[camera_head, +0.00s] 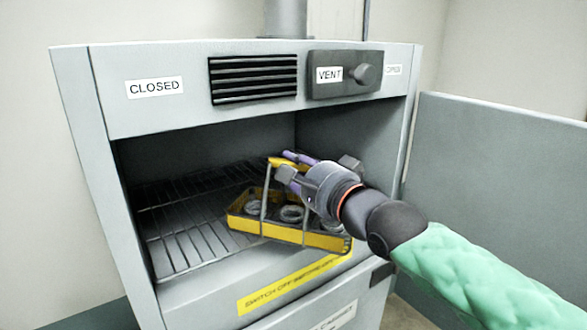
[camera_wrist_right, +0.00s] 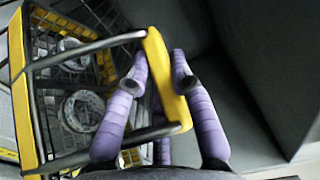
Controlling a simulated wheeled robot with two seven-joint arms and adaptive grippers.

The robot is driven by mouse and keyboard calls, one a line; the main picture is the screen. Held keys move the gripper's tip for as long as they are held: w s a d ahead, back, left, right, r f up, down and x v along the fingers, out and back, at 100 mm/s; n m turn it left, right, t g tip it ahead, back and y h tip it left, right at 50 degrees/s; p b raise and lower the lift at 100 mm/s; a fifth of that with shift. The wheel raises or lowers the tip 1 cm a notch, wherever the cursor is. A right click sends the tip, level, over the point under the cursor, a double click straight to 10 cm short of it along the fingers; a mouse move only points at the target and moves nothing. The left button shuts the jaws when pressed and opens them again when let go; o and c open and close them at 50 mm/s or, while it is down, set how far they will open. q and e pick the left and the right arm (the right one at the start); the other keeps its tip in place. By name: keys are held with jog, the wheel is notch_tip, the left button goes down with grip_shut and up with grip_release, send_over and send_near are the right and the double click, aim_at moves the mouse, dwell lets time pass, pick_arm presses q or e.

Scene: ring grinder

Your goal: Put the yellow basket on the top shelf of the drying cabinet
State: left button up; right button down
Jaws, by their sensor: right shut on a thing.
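The yellow basket (camera_head: 315,238) is at the mouth of the drying cabinet (camera_head: 88,110), at the right front part of the wire shelf (camera_head: 190,247). It holds several grey rings (camera_head: 291,213). In the right wrist view the basket (camera_wrist_right: 22,95) is at the left, with rings (camera_wrist_right: 82,110) inside. My right gripper (camera_head: 287,160) is shut on the basket's yellow handle (camera_wrist_right: 166,78), its purple fingers on both sides of the bar. I cannot tell whether the basket touches the shelf. My left gripper is not in view.
The cabinet door (camera_head: 495,180) stands open at the right. A vent knob (camera_head: 364,75) and slotted grille (camera_head: 253,79) are above the opening. A yellow warning label (camera_head: 293,283) is on the front edge. The shelf's left part is clear.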

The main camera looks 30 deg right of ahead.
jog(key=shift+r, duration=0.1)
jog(key=c, duration=1.5)
grip_release()
jog(key=shift+f, duration=0.25)
jog(key=o, duration=0.4)
jog(key=shift+r, duration=0.1)
